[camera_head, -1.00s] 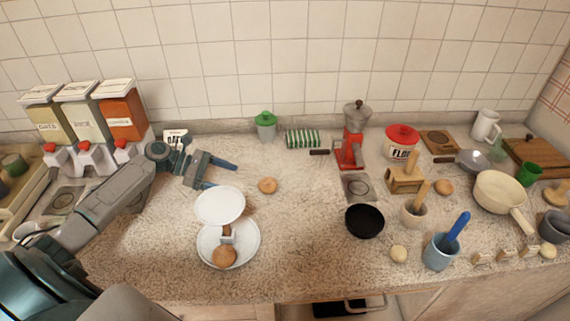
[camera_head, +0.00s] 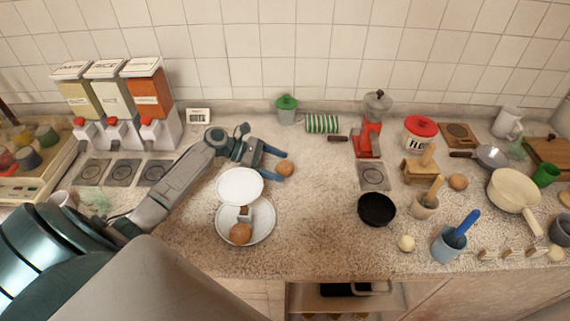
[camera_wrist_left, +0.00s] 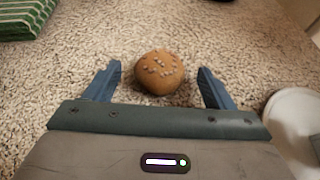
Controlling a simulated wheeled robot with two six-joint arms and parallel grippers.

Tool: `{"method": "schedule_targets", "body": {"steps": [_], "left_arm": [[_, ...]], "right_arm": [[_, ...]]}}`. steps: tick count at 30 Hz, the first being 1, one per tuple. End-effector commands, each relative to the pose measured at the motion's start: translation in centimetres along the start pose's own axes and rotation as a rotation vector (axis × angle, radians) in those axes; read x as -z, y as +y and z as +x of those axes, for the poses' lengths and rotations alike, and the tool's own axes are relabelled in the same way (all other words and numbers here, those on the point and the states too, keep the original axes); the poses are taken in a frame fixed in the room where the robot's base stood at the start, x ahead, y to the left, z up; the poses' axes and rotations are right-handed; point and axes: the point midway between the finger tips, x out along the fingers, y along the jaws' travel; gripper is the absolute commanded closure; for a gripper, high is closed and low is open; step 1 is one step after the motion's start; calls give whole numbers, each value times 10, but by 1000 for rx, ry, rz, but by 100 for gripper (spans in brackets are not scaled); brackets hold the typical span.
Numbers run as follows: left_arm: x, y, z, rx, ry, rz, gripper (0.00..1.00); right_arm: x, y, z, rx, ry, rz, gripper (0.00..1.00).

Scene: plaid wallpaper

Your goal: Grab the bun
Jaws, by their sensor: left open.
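A round brown seeded bun (camera_head: 285,168) lies on the speckled counter, right of the white plates. My left gripper (camera_head: 279,164) is open, with its blue fingers reaching toward the bun. In the left wrist view the bun (camera_wrist_left: 159,72) sits between and slightly beyond the fingertips of the gripper (camera_wrist_left: 160,72), with space on both sides. Another brown bun-like piece (camera_head: 241,233) lies on the lower white plate (camera_head: 265,232). My right gripper is not in view.
A raised white disc (camera_head: 240,186) stands close below my left gripper. A black bowl (camera_head: 376,209) and red grinder (camera_head: 368,137) stand to the right. Counter between bun and bowl is clear.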

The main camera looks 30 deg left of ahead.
Motion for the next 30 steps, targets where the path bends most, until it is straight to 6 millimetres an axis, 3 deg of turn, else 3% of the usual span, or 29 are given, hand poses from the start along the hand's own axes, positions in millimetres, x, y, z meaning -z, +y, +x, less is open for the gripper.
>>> {"method": "schedule_targets", "body": {"steps": [4,11,18,19,30], "left_arm": [[0,0,11,0,-1,-1,23],[1,0,12,0,0,0,23],[1,0,12,0,0,-1,68],[1,0,12,0,0,-1,71],[-2,0,10,0,1,1,71]], "right_arm": [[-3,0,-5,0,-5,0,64],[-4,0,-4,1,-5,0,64],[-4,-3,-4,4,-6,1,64],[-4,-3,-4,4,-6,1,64],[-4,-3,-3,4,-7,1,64]]}}
